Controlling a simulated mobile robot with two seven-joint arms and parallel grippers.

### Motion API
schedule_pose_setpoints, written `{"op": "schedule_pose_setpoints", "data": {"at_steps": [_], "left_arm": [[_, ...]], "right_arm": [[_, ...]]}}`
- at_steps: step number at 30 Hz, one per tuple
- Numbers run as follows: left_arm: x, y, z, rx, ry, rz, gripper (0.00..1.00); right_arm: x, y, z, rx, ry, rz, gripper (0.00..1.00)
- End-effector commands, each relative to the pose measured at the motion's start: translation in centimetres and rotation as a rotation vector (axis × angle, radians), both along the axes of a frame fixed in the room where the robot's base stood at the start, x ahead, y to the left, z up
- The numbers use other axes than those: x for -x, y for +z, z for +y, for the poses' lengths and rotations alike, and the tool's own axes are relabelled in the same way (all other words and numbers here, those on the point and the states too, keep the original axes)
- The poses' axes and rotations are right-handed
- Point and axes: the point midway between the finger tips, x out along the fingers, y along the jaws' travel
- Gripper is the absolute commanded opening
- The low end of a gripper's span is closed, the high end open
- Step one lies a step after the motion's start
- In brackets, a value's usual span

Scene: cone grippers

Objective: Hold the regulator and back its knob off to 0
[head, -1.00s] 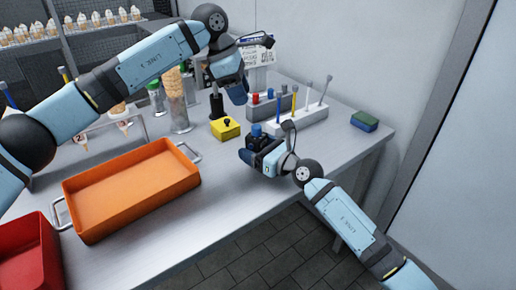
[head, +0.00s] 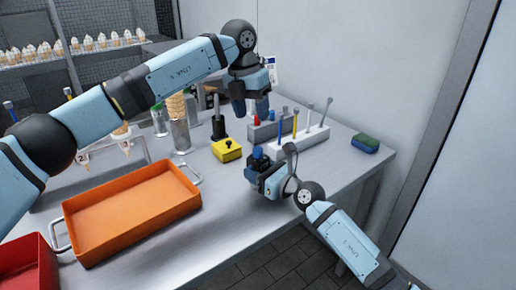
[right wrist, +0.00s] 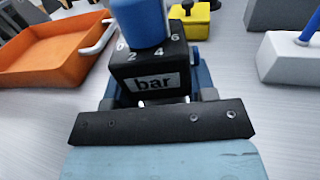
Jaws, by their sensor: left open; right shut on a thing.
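The regulator is a black block with a blue knob (head: 258,153). In the right wrist view its front face (right wrist: 152,84) reads "bar", with 0, 2, 4 and 6 around the base of the blue knob (right wrist: 138,22). I cannot see which number the knob points to. My right gripper (head: 262,178) is shut on the regulator and holds it upright near the table's front right edge. My left gripper (head: 251,107) is open, fingers pointing down, higher than the regulator in the head view and apart from the knob.
A yellow box with a black knob (head: 227,150) stands left of the regulator. Racks with upright tools (head: 303,140) stand behind it. An orange tray (head: 130,213) and a red tray (head: 25,266) are at the left. A green and blue sponge (head: 365,143) lies at the right.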

Motion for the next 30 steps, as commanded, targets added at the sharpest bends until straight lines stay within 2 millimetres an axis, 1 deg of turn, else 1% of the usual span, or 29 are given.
{"op": "schedule_pose_setpoints", "data": {"at_steps": [3,6,9,13,16,20,23,26,30], "left_arm": [[0.0,0.4,-0.6,-0.050,0.256,0.031,0.54],[0.0,0.7,-1.0,-0.090,0.468,0.049,0.54],[0.1,1.0,-1.3,-0.121,0.650,0.059,0.54],[0.1,1.2,-1.5,-0.147,0.822,0.061,0.54],[0.1,1.3,-1.6,-0.158,0.900,0.060,0.54],[0.1,0.8,-1.6,-0.163,0.939,0.061,0.54],[0.1,-0.5,-1.6,-0.164,0.942,0.063,0.54],[0.2,-2.4,-1.6,-0.165,0.940,0.064,0.54],[0.2,-5.3,-1.6,-0.165,0.939,0.065,0.54]], "right_arm": [[0.0,-0.1,0.0,0.001,0.000,0.001,0.21],[0.0,-0.1,0.0,0.001,0.000,0.001,0.21],[0.0,-0.1,0.0,0.001,0.000,0.001,0.21],[0.0,-0.1,0.0,0.001,0.000,0.001,0.21],[0.0,-0.1,0.0,0.001,0.000,0.001,0.21],[0.0,-0.1,0.0,0.001,0.000,0.001,0.21],[0.0,-0.1,0.0,0.001,0.000,0.001,0.21],[0.0,-0.1,0.0,0.001,0.000,0.001,0.21],[0.0,0.0,0.0,0.001,0.000,0.001,0.21]]}}
